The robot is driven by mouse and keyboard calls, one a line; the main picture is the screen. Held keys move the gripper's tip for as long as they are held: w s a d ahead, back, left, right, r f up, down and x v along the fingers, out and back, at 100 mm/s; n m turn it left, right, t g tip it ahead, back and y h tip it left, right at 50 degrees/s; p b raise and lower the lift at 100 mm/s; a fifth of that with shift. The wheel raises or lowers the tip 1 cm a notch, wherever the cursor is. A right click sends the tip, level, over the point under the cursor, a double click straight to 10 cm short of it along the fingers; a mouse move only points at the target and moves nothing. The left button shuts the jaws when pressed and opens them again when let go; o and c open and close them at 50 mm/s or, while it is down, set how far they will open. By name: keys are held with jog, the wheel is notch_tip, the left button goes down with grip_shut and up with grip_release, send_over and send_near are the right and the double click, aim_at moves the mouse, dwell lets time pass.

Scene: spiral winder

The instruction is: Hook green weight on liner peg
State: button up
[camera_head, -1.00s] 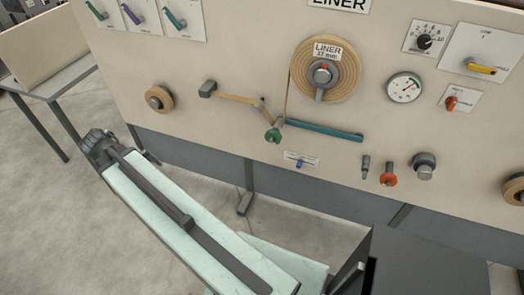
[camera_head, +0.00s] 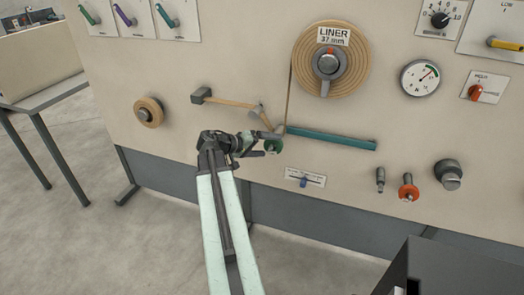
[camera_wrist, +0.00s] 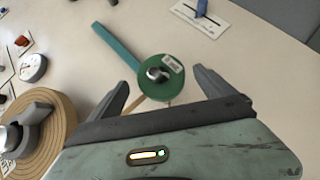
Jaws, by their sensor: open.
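The green weight (camera_head: 273,147) is a small round disc on the panel, at the left end of the teal bar (camera_head: 330,139). In the wrist view the green weight (camera_wrist: 147,88) shows a pale label and a metal pin or hook at its middle. My gripper (camera_head: 264,146) is open and reaches to the weight from the left. In the wrist view the fingers of my gripper (camera_wrist: 160,84) stand apart on either side of the disc, with visible gaps. I cannot tell which part is the liner peg, nor whether the metal pin belongs to the weight.
The liner roll (camera_head: 303,75) is above the weight, with a strip running down from it. A tan arm (camera_head: 232,102) lies to the upper left. A bare grey peg (camera_head: 380,180), an orange disc (camera_head: 408,191) and a grey knob (camera_head: 448,176) are at lower right.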

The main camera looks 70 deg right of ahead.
aim_at(278, 146)
jog(key=b+x, duration=0.2)
jog(key=x, duration=0.4)
jog(key=shift+f, duration=0.1)
grip_shut()
dwell(0.3)
